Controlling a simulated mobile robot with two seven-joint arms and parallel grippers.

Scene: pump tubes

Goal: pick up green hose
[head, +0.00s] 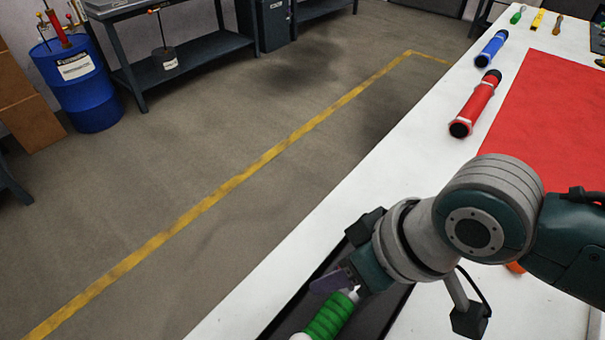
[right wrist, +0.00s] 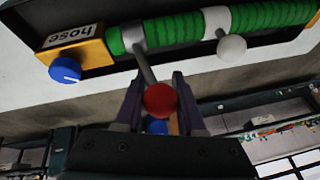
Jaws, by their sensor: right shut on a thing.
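The green hose (right wrist: 180,28) is ribbed, with grey clamps around it, and lies along a dark tray (right wrist: 85,80) in the right wrist view. One end meets a yellow block (right wrist: 75,50) marked "hose". A grey rod runs from one clamp to a red ball knob (right wrist: 160,99). My right gripper (right wrist: 157,78) has a finger on each side of this knob and is shut on it. In the head view, the right gripper (head: 342,280) is just above the green hose (head: 331,316), whose lower part is cut off by the frame. My left gripper is not in view.
A blue knob (right wrist: 65,70) and a white knob (right wrist: 231,47) stick out near the hose. On the white table (head: 400,140) lie a red tube (head: 475,105), a blue tube (head: 491,48) and a red mat (head: 560,110). Open floor lies left of the table.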

